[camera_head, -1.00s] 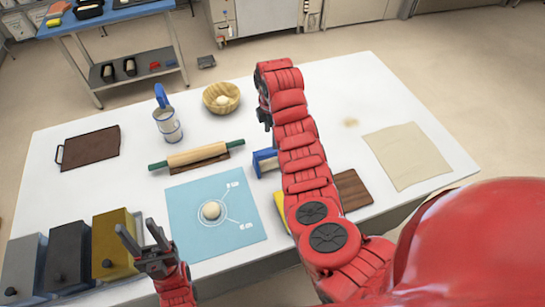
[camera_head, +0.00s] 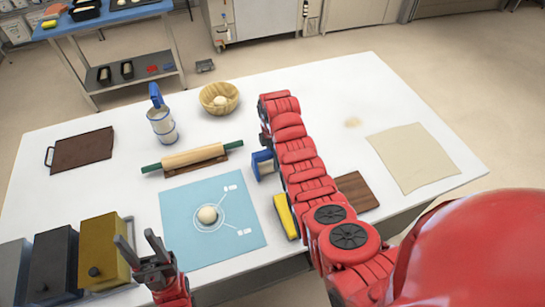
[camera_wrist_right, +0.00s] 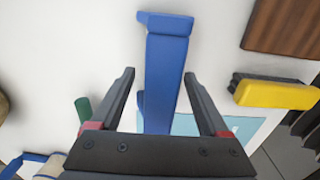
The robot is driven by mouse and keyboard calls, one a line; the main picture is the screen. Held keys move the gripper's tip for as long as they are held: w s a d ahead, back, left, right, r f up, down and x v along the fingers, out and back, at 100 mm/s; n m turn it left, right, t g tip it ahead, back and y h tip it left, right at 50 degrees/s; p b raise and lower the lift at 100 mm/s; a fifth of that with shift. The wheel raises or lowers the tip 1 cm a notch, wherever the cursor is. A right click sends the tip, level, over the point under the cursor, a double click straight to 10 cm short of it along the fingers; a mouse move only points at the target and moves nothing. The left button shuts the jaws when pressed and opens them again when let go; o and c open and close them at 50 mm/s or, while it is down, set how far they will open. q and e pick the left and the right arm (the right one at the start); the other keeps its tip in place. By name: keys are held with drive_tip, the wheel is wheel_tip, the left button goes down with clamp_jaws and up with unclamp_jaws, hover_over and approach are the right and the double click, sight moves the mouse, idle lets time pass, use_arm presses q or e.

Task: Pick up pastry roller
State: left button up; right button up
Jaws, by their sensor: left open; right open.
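The pastry roller (camera_head: 193,158), a pale wooden pin with green handles, lies on a small brown board on the white table. One green handle (camera_wrist_right: 83,108) shows at the left in the right wrist view. My right gripper (camera_wrist_right: 159,75) is open and points down, right of the roller. A blue tool (camera_wrist_right: 168,70) lies below and between its fingers in that view; whether they touch it cannot be told. My arm mostly hides this gripper in the head view. My left gripper (camera_head: 136,238) is open and empty at the table's front edge, well short of the roller.
A blue mat (camera_head: 180,218) with a dough ball (camera_head: 207,214) lies in front of the roller. A sifter (camera_head: 162,124) and wooden bowl (camera_head: 219,97) stand behind. A yellow-handled tool (camera_head: 286,216) and brown board (camera_head: 357,192) lie right. Bins (camera_head: 103,255) stand front left.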

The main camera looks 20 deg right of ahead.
drive_tip(key=shift+f, duration=0.6)
clamp_jaws()
